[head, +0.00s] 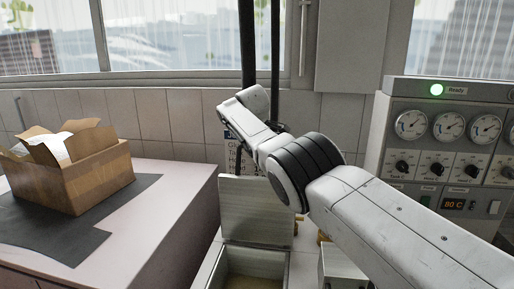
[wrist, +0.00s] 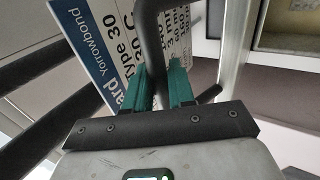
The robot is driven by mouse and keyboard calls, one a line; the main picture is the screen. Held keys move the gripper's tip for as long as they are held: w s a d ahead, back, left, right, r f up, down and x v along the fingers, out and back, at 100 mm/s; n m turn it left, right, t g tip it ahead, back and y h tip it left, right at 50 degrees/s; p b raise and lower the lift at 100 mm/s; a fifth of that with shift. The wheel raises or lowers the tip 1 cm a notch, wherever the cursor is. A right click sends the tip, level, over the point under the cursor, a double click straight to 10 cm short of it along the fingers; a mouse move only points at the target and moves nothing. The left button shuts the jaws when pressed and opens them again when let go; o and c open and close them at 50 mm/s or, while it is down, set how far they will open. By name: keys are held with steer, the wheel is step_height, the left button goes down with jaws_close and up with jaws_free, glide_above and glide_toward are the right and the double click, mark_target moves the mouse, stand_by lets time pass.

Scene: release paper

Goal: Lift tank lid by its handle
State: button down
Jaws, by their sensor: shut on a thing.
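The tank (head: 285,267) is at the bottom middle of the head view. Its lid (head: 250,212) is a pale panel standing upright at the back, and the opening below it shows a tan inside. In the wrist view, the teal fingers of my gripper (wrist: 160,84) are shut on a black curved bar, which looks like the lid handle (wrist: 150,25). In the head view, my arm hides the fingers and the handle.
A printed label (wrist: 105,40) lies behind the bar. An open cardboard box (head: 75,175) sits on a dark mat on the left counter (head: 170,190). A gauge panel (head: 450,130) with a green light stands at the right. Tiled wall is behind my arm.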

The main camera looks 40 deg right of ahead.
steer(key=shift+d+f, duration=0.1)
steer(key=shift+f, duration=0.1)
stand_by(0.3)
steer(key=c, duration=1.1)
jaws_free()
steer(key=shift+r, duration=0.1)
steer(key=shift+b, duration=0.65)
steer(key=shift+a+r+b, duration=0.25)
steer(key=shift+a+b, duration=0.05)
steer(key=shift+b, duration=0.85)
steer(key=b+v, duration=0.7)
steer(key=v, duration=0.3)
steer(key=shift+d, duration=0.2)
steer(key=shift+o, duration=0.2)
steer(key=shift+r, duration=0.15)
